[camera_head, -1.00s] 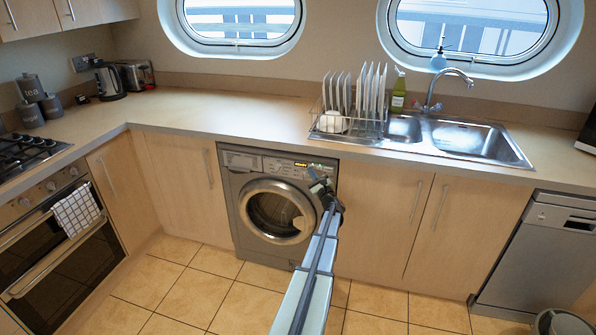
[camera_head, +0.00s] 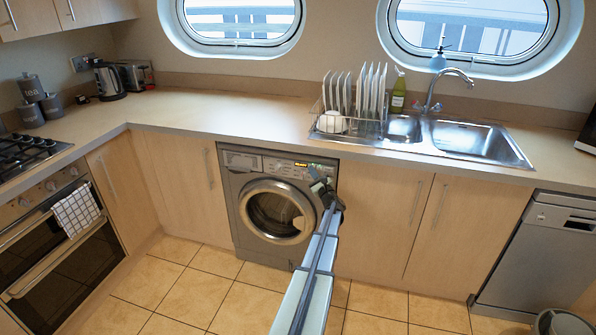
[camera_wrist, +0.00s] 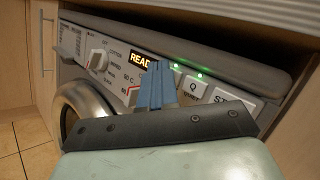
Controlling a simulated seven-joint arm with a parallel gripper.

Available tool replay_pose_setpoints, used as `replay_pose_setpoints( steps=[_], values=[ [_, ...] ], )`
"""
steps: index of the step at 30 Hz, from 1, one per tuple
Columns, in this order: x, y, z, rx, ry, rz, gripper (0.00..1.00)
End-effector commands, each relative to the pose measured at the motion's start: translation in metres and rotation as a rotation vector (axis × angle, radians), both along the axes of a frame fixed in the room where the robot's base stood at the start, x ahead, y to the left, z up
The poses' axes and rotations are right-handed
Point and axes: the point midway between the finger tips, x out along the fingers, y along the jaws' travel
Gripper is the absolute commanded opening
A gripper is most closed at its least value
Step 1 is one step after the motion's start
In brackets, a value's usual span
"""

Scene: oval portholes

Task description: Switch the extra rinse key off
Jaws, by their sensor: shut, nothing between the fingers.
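The washing machine (camera_head: 237,205) stands under the counter, its control panel along the top. In the wrist view its panel shows a lit display reading "READ" (camera_wrist: 141,60), a dial (camera_wrist: 98,60), a key marked "Q" (camera_wrist: 193,87) and a key starting "ST" (camera_wrist: 222,99). Two small green lights glow above the keys. I cannot read any extra rinse label; my fingers hide part of the panel. My gripper (camera_wrist: 155,86) is shut and empty, its blue fingertips in front of the panel between the display and the "Q" key. I cannot tell whether they touch it.
The worktop (camera_head: 220,112) overhangs the machine just above the panel. Cupboard doors (camera_head: 378,215) flank the machine on both sides. A dish rack (camera_head: 345,122) with plates and a sink (camera_head: 470,140) are above to the right.

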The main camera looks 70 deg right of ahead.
Motion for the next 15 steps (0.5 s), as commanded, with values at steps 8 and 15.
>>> replay_pose_setpoints(
  steps=[8,15],
  values=[
    [0.0,0.001,0.0,0.0,0.0,0.0,0.0],
    [0.0,0.009,0.0,0.0,0.0,0.0,0.0]
  ],
)
